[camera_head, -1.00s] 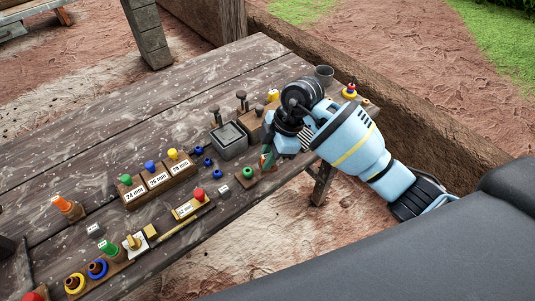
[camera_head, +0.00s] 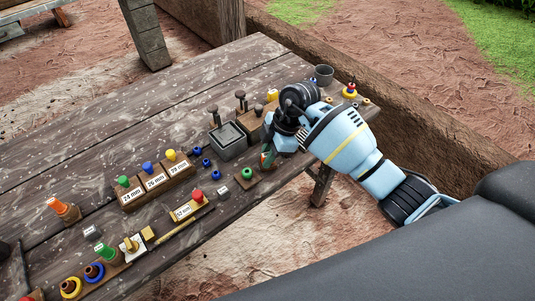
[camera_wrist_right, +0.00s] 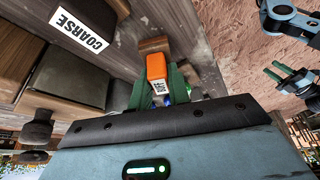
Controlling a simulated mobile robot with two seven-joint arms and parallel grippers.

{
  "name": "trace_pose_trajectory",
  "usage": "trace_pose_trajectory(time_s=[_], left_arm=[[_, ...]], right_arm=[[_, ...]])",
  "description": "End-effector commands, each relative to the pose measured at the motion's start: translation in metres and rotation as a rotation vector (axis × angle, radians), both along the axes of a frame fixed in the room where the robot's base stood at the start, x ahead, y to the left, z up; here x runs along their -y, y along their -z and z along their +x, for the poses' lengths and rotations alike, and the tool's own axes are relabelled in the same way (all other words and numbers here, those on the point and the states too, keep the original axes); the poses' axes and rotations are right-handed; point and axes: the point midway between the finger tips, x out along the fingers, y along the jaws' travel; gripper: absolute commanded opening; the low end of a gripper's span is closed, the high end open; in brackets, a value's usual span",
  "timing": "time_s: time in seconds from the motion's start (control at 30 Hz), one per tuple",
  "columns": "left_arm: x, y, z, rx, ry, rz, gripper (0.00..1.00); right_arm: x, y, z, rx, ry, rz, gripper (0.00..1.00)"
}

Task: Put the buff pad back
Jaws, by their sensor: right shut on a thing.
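My right gripper (camera_head: 268,157) is low over the near right part of the table, its fingers pointing down. In the right wrist view its green fingers (camera_wrist_right: 157,90) are shut on an orange block with a white label (camera_wrist_right: 156,68). I cannot tell whether this block is the buff pad. A brown wooden piece (camera_wrist_right: 153,45) shows just beyond it; whether they touch is unclear. A holder with a white "COARSE" label (camera_wrist_right: 79,31) is to the left in that view.
Close by stand a grey tray (camera_head: 229,150), a wooden block with dark knobs (camera_head: 250,122) and a board with a green ring (camera_head: 247,184). A millimetre-labelled rack (camera_head: 156,183) is further left. A grey cup (camera_head: 323,75) stands beyond my wrist.

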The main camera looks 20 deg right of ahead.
Motion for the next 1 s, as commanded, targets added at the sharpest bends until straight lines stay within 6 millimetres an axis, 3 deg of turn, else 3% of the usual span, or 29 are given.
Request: trace_pose_trajectory(time_s=[0.23,0.27,0.4,0.77,1.0], left_arm=[[0.000,0.000,-0.003,-0.006,-0.001,-0.001,0.36],[0.000,0.000,-0.004,-0.007,-0.001,-0.001,0.36],[0.000,0.001,-0.006,-0.010,-0.001,-0.001,0.36],[0.000,0.001,-0.006,-0.010,-0.001,-0.001,0.36],[0.000,-0.007,0.003,0.010,-0.002,-0.002,0.36]], right_arm=[[0.000,0.003,0.000,-0.001,0.000,-0.001,0.01],[0.000,0.003,0.000,-0.001,0.000,-0.001,0.22],[0.000,0.003,0.000,-0.001,0.000,-0.001,0.40],[0.000,-0.002,0.000,0.001,0.000,0.001,0.40],[0.015,-0.037,0.000,0.005,0.001,-0.001,0.40]])
